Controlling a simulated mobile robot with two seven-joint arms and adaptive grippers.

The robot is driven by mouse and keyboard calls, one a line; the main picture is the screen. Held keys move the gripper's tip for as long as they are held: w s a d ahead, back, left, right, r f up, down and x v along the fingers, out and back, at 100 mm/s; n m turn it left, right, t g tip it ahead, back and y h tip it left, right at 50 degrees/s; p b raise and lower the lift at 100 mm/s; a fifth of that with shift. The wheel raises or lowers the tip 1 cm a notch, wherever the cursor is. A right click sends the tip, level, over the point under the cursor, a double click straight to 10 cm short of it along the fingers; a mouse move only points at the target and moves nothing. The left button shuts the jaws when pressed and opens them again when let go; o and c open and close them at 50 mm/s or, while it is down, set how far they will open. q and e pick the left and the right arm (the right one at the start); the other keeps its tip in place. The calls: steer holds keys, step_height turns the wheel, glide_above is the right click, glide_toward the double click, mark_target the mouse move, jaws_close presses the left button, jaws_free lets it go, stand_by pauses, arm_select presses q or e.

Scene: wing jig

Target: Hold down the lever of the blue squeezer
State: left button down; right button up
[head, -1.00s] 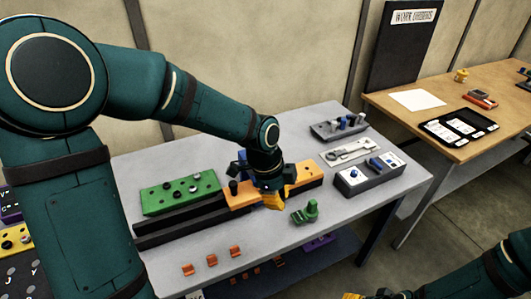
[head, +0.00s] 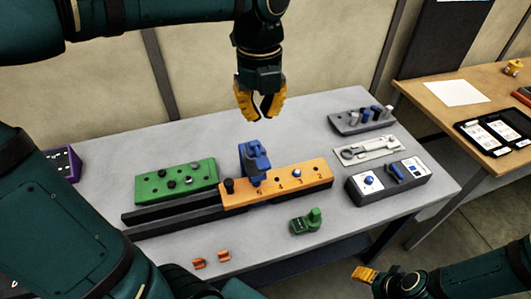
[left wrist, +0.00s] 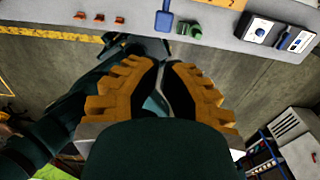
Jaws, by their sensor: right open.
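The blue squeezer (head: 255,162) stands at the left half of the orange numbered block (head: 310,176). Its blue top faces the front; I cannot tell how far its lever is pressed. A blue paddle-shaped part, likely its lever (left wrist: 163,20), shows at the top of the left wrist view. My right gripper (head: 365,275) is low at the right, off the table, mostly hidden.
A green block (head: 176,183) sits left of the orange block, by dark rails (head: 170,220). A green part (head: 306,221) and orange clips (head: 211,259) lie in front. A grey control box (head: 388,182), a light plate (head: 368,150) and a peg holder (head: 362,120) stand right.

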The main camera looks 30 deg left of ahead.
arm_select(q)
steer(key=b, duration=0.3)
glide_toward(262, 168)
steer(key=f, duration=0.8)
steer(key=shift+w+a+f, duration=0.15)
steer(key=shift+w+a, duration=0.1)
steer(key=shift+a, duration=0.1)
steer(key=shift+s+d+f+t+y+b, duration=0.1)
steer(key=shift+f+t+y+b, duration=0.15)
steer(key=shift+f+b, duration=0.2)
steer(key=shift+s+d+f+t+y+b, duration=0.1)
steer(key=shift+f+t+y+b, duration=0.2)
steer(key=shift+b, duration=0.1)
steer(key=shift+d+f, duration=0.1)
steer(key=shift+f, duration=0.8)
steer(key=shift+s, duration=0.1)
steer(key=shift+p, duration=0.3)
